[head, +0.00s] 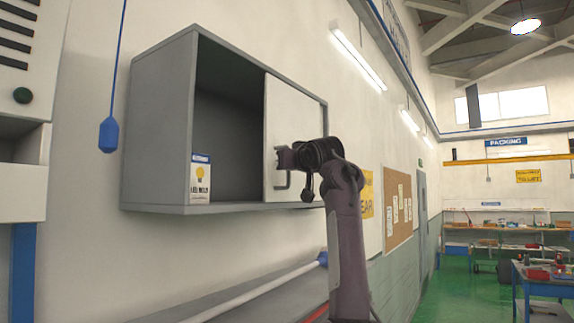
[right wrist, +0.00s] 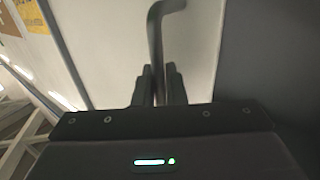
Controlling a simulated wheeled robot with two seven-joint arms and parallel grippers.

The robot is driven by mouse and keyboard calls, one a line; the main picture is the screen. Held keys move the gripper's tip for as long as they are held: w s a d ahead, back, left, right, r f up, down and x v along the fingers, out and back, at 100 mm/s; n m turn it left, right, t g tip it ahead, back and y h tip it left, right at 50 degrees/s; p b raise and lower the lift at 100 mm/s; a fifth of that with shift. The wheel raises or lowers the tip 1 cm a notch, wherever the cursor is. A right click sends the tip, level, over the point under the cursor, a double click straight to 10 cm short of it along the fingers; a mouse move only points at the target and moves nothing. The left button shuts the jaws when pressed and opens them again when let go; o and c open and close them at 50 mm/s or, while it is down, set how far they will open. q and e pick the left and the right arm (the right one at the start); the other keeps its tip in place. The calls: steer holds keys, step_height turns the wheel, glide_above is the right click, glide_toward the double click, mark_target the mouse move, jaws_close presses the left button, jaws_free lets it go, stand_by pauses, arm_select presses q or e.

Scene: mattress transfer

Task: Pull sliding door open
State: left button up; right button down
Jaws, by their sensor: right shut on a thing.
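A grey wall cabinet (head: 160,123) hangs on the wall, with its left part open and dark inside. Its pale sliding door (head: 295,120) covers the right part of the front. My right gripper (head: 283,158) is at the door's handle (head: 282,182), which also shows as a dark bent bar in the right wrist view (right wrist: 155,45). There, my right gripper's fingers (right wrist: 159,85) are shut on the handle. A small white and blue box with a yellow bulb picture (head: 201,180) stands inside the cabinet at the lower left. My left gripper is not in view.
A blue pendant (head: 108,134) hangs on a cord left of the cabinet. A grey surface (head: 200,275) with a white tube (head: 255,292) lies below. A cork board (head: 398,208) is on the wall further right. The green floor (head: 455,285) is open toward the back.

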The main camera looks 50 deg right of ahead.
steer(key=d, duration=0.3)
steer(key=shift+w+d+r, duration=0.1)
steer(key=shift+d, duration=0.3)
steer(key=c, duration=1.6)
jaws_free()
steer(key=shift+c, duration=0.2)
steer(key=b+v, duration=0.5)
steer(key=v, duration=0.3)
steer(key=shift+b, duration=0.35)
